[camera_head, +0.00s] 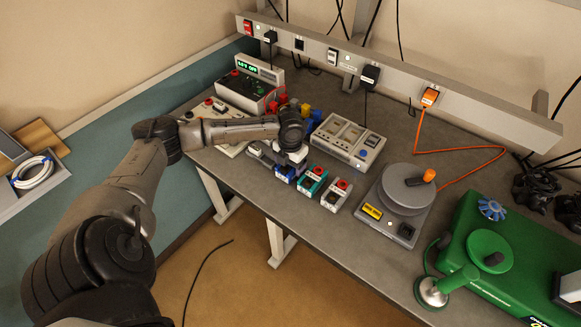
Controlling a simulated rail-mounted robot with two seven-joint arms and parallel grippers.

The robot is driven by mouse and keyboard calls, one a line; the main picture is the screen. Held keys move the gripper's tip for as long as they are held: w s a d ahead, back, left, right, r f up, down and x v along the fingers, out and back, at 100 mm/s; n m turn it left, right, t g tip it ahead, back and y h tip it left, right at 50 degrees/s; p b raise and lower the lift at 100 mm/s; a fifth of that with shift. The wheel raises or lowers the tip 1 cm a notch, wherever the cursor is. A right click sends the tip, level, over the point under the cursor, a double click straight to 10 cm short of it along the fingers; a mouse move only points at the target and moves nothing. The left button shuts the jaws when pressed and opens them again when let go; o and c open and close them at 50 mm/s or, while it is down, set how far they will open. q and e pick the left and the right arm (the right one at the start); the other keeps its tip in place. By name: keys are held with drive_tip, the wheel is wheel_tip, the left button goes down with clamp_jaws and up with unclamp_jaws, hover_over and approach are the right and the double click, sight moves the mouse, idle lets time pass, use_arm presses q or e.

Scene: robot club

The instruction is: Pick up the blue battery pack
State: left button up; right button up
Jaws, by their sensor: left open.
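The blue battery pack (285,174) stands near the front edge of the grey workbench, at the left end of a short row of packs. A teal pack (312,183) and a grey pack with a red top (336,196) stand to its right. My left arm reaches in from the left, and my left gripper (272,162) is over and beside the blue pack, pointing down. It is open. The gripper hides part of the pack's top, and I cannot tell whether a finger touches it. My right gripper is out of view.
A grey charger box (349,140) stands behind the packs. A round turntable device (404,190) and a green machine (506,256) stand to the right. A device with a green display (246,70) is at the back left. Bare bench lies in front of the turntable device.

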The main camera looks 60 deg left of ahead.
use_arm(q)
drive_tip(key=shift+r, duration=0.1)
drive_tip(key=c, duration=0.9)
